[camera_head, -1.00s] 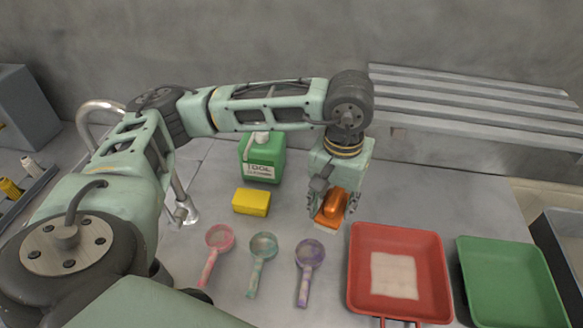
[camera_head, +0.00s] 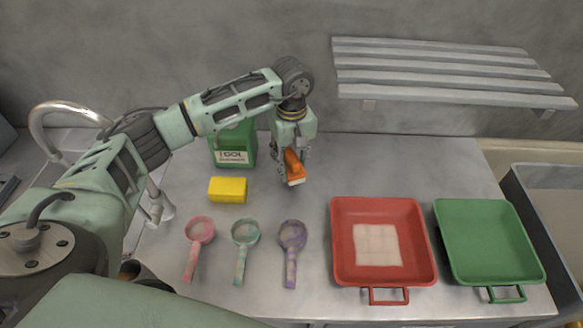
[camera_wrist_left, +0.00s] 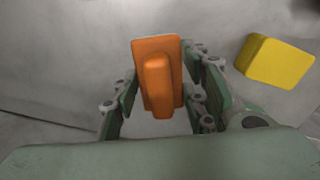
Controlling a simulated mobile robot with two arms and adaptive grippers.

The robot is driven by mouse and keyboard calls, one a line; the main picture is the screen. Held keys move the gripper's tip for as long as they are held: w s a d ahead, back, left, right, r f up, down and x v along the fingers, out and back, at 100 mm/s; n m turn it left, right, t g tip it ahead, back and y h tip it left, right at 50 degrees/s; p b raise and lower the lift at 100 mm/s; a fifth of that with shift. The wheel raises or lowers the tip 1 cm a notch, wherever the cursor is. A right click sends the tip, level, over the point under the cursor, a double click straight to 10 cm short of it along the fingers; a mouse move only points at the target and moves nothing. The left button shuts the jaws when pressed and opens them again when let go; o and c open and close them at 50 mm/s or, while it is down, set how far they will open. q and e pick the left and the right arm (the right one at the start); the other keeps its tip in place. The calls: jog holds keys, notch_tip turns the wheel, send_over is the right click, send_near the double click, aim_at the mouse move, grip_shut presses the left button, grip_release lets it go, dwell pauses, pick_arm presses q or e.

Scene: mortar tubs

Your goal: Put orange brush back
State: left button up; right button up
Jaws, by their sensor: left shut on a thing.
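The orange brush (camera_head: 292,164) has an orange back and handle and a pale underside. My left gripper (camera_head: 291,168) is shut on it, at the back of the counter beside the green cleaner container. In the left wrist view the orange brush (camera_wrist_left: 157,75) sits between the two fingers of my left gripper (camera_wrist_left: 160,100). The gripper hides part of the brush in the head view. I cannot tell whether the brush touches the counter. My right gripper is not in view.
A yellow sponge (camera_head: 227,190) lies left of the brush, before the green container (camera_head: 240,145). Pink (camera_head: 199,232), teal (camera_head: 244,236) and purple (camera_head: 291,240) scoops lie in front. Red (camera_head: 426,268) and green (camera_head: 526,262) trays stand right. A slatted rack (camera_head: 440,72) is on the wall.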

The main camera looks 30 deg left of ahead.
aim_at(291, 170)
pick_arm(q)
notch_tip(291, 170, down, 3)
jog(key=shift+s+f+p, duration=0.1)
jog(key=shift+p, duration=0.4)
jog(key=shift+f, duration=0.25)
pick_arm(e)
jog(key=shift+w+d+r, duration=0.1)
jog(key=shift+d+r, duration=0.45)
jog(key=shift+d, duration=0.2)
pick_arm(q)
jog(key=shift+f, duration=0.1)
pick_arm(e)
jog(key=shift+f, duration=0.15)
pick_arm(q)
jog(key=shift+f+b, duration=0.1)
jog(key=shift+b, duration=0.2)
jog(key=o, duration=1.2)
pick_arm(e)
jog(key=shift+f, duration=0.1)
